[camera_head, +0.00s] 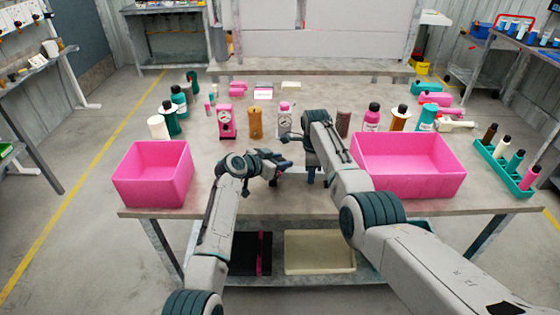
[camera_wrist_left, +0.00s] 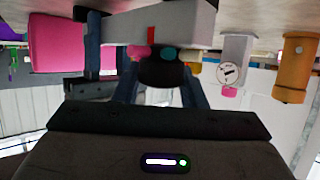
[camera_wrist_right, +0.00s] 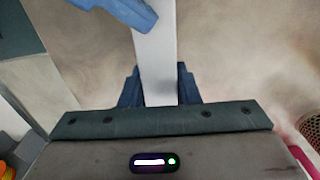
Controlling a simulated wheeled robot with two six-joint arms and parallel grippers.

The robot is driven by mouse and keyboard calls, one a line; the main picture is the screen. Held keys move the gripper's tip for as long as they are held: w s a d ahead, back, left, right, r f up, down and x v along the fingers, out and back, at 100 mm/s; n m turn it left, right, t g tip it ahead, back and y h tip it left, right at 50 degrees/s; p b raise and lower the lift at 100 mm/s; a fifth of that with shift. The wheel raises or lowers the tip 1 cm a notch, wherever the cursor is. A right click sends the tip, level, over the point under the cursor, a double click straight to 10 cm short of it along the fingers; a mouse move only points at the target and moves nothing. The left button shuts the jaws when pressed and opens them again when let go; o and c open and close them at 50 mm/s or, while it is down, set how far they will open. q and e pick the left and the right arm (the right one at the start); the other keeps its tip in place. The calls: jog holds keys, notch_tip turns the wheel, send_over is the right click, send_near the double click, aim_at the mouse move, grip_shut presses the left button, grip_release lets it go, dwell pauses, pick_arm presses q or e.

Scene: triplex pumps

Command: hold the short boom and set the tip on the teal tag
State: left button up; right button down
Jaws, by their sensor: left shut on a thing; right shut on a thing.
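My right gripper (camera_wrist_right: 157,92) is shut on a light grey bar, which looks like the short boom (camera_wrist_right: 154,45). The bar also crosses the top of the left wrist view (camera_wrist_left: 175,22). My left gripper (camera_wrist_left: 160,85) is shut on a dark rounded piece (camera_wrist_left: 162,70) just below the bar in that view. A teal spot (camera_wrist_left: 168,53), perhaps the teal tag, and a red stripe (camera_wrist_left: 151,36) show where they meet. I cannot tell whether the tip touches the teal spot. In the head view the left gripper (camera_head: 282,161) is close beside the right gripper (camera_head: 312,172); the bar is mostly hidden.
Pink bins stand at the left (camera_head: 153,196) and right (camera_head: 410,190) of the table (camera_head: 230,195). Several bottles stand behind the grippers, including an amber one (camera_head: 255,123) and a pale one with a dial (camera_head: 284,121). A teal rack (camera_head: 505,175) stands at the right edge.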

pick_arm(q)
jog(key=shift+n+t+y, duration=1.1)
jog(key=shift+n+y, duration=0.4)
jog(key=shift+n, duration=0.1)
jog(key=o, duration=1)
jog(key=shift+v, duration=3.95)
jog(key=shift+s+d+f, duration=0.15)
jog(key=shift+c, duration=0.2)
